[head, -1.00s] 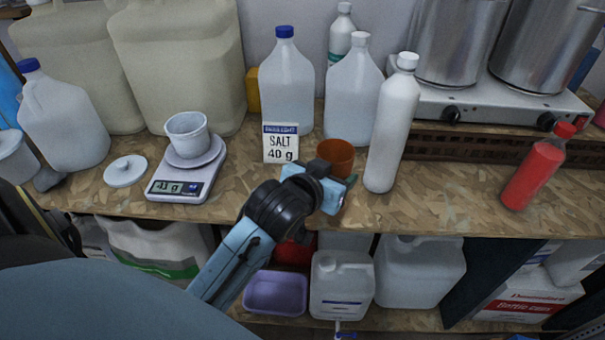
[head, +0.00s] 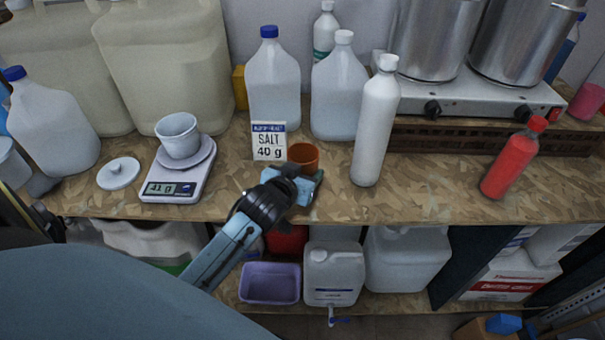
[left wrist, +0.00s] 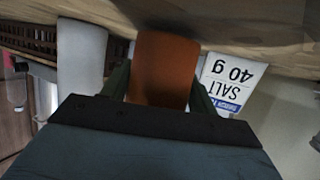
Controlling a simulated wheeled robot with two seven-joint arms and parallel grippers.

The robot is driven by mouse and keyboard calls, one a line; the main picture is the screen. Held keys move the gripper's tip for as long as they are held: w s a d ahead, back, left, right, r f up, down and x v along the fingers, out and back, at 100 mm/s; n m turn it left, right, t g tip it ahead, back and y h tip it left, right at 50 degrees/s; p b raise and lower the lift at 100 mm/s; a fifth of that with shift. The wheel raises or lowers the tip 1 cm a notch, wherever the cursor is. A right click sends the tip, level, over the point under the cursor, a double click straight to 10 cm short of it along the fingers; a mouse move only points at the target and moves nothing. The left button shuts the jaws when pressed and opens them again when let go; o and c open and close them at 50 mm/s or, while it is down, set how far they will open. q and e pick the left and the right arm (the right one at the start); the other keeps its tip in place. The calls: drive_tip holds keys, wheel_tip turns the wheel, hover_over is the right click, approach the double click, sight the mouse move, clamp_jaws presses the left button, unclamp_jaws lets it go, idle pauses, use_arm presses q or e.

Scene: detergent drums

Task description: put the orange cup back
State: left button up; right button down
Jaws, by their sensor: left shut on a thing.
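The orange cup (head: 304,157) is held by my left gripper (head: 303,176), upright, just right of the salt card and near the worktop. I cannot tell whether its base touches the wood. In the left wrist view, which is upside down, the orange cup (left wrist: 163,70) sits between the two dark fingers, closed on its sides. A card reading "SALT 40 g" (head: 269,141) stands behind and left of the cup. A scale (head: 172,188) reading about 41 g carries a white cup (head: 178,135). My right gripper is not in view.
A tall white bottle (head: 376,125) stands right of the orange cup, with clear jugs (head: 274,85) behind. A white lid (head: 118,174) lies left of the scale. A red bottle (head: 512,163) stands at the right. The worktop between the white and red bottles is clear.

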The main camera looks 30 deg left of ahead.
use_arm(q)
drive_tip(key=shift+f, duration=0.3)
drive_tip(key=shift+f, duration=0.15)
drive_tip(key=o, duration=1)
drive_tip(key=shift+o, duration=0.2)
drive_tip(key=shift+s+r, duration=0.2)
drive_tip(key=shift+r, duration=0.05)
drive_tip(key=v, duration=1.1)
drive_tip(key=shift+s, duration=0.3)
drive_tip(key=shift+d, duration=0.1)
